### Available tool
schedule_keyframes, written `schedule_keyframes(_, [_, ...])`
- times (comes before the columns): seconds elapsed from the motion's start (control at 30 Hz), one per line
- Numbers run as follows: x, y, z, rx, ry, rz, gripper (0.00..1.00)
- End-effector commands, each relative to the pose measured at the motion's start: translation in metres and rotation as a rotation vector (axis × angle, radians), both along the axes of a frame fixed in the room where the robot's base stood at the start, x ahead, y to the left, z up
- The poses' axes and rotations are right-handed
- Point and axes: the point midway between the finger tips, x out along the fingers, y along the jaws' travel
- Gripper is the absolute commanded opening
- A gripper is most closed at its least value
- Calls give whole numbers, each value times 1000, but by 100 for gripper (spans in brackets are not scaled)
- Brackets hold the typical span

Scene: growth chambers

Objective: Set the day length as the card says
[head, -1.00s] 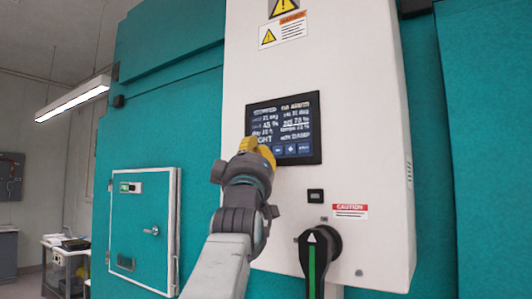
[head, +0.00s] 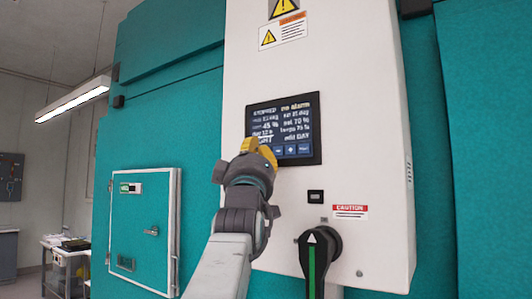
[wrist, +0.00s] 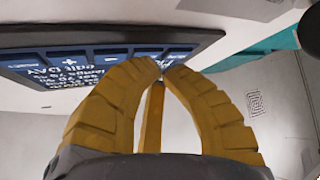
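The dark touch screen (head: 297,125) is on the white control cabinet (head: 350,80), with pale text and a row of blue buttons along its bottom. "STOPPED", "no alarm" and "edit DAY" seem to show; the day value looks like 12 h but is blurred. My gripper (head: 266,150) is shut and empty, covering the screen's lower left corner. In the wrist view, its yellow fingertips (wrist: 160,62) meet beside the button row (wrist: 95,58), where plus and minus signs show. I cannot tell whether they touch the screen. I cannot make out a card giving the day length.
A black rotary handle with a green stripe (head: 311,262) sticks out below the screen. A small black switch (head: 315,196) and a red caution label (head: 350,211) are near it. A teal door with a handle (head: 141,235) is at left. A cart (head: 66,262) stands farther back.

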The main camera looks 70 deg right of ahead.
Motion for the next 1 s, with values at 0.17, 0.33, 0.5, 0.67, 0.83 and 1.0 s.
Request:
schedule_keyframes(0.17, [-1, -2, 0, 0, -1, -1, 0])
schedule_keyframes(0.33, [0, -2, 0, 1, 0, -1, 0])
schedule_keyframes(0.5, [0, -1, -1, 1, 0, -1, 0])
schedule_keyframes(0.67, [0, 3, -1, -1, 1, 2, 0])
schedule_keyframes(0.83, [2, 10, -2, 0, 4, 5, 0])
schedule_keyframes(1.0, [2, 12, -1, -1, 5, 6, 0])
